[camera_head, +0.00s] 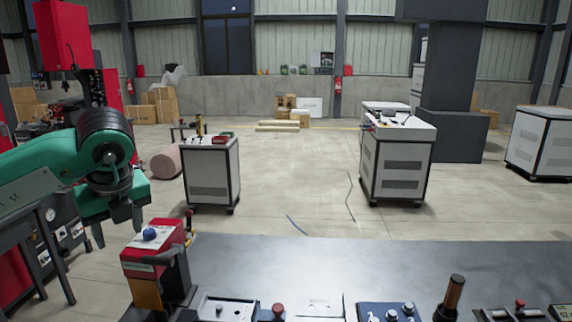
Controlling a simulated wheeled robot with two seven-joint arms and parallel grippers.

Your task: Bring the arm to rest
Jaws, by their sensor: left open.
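My left arm comes in from the left, green with black joints. My left gripper (118,234) hangs at its end, fingers pointing down and apart, with nothing seen between them. It is at the left end of the grey table (350,262), just left of a red box-shaped device (153,249) with a blue knob on top. I cannot tell exactly how far the fingers are from that device. My right gripper is not in view.
Along the table's near edge stand a white control panel (226,308), a blue panel with knobs (388,311) and an upright brown-handled stick (450,295). The middle of the table is bare. White cabinets (397,165) stand on the floor beyond.

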